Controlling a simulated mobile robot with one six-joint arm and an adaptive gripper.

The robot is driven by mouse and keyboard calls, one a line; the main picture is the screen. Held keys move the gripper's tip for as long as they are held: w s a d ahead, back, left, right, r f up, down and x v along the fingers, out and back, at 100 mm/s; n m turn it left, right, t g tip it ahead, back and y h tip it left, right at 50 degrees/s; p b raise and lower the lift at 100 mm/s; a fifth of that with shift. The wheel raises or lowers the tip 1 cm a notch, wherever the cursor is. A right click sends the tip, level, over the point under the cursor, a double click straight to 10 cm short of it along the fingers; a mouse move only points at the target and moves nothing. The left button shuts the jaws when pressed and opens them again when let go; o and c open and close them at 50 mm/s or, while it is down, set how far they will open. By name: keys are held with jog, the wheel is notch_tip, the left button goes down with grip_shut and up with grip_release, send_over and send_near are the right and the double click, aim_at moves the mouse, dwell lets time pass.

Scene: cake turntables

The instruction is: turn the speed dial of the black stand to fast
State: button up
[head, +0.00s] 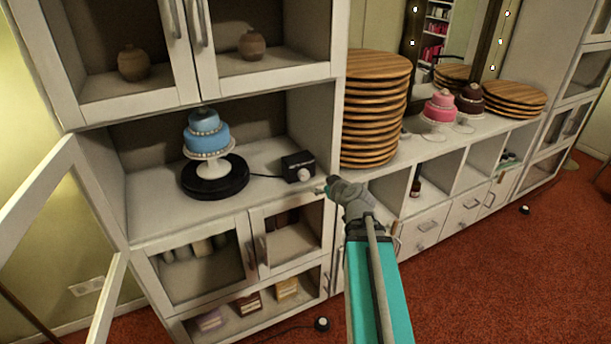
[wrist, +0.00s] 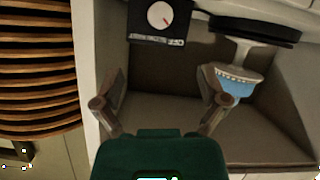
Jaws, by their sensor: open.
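The black stand (head: 228,183) is a round turntable on the cabinet shelf. It bears a blue tiered cake (head: 208,133) on a white footed plate. To its right, joined by a cable, is a black control box (head: 291,163) with a round white speed dial (head: 304,174). In the wrist view the dial (wrist: 160,15) has a red pointer slanting to the lower right in the picture; its markings are unreadable. My gripper (head: 325,187) is in front of and to the right of the box, apart from it. In the wrist view its fingers (wrist: 160,102) are spread and empty.
A tall pile of round wooden boards (head: 375,110) stands just right of the box, behind a cabinet side wall (head: 313,125). An open glass door (head: 40,205) is at the left. Pink (head: 440,108) and dark cakes (head: 470,100) stand on the right counter.

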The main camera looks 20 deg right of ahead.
aim_at(306, 175)
jog(key=shift+b+x, duration=2.6)
jog(key=shift+x, duration=4.3)
jog(key=shift+d, duration=0.1)
jog(key=c, duration=1.2)
jog(key=shift+o, duration=0.2)
jog(key=o, duration=1.2)
jog(key=shift+c, duration=0.2)
jog(key=shift+s, duration=0.1)
jog(key=p+v, duration=0.5)
jog(key=v, duration=0.8)
jog(key=shift+s, duration=0.3)
